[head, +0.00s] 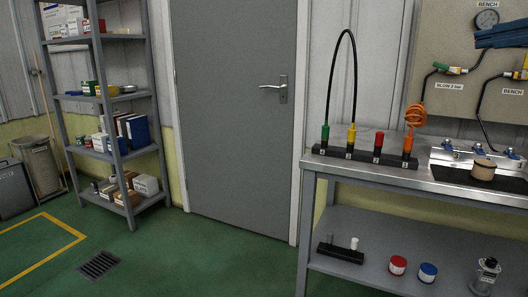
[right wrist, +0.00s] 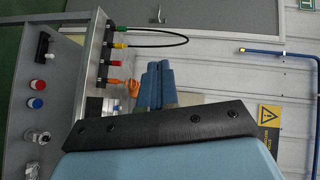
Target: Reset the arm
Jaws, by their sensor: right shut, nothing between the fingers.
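My right gripper (head: 480,41) shows at the upper right edge of the head view, its blue fingers together in front of the wall panel and above the bench. In the right wrist view the blue fingers (right wrist: 158,68) are shut with nothing between them. The metal bench (head: 405,176) stands below the gripper and apart from it. My left gripper is in neither view.
Red (head: 398,265) and blue (head: 428,272) cans stand on the lower shelf. A grey door (head: 235,120) and shelving (head: 118,155) are left.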

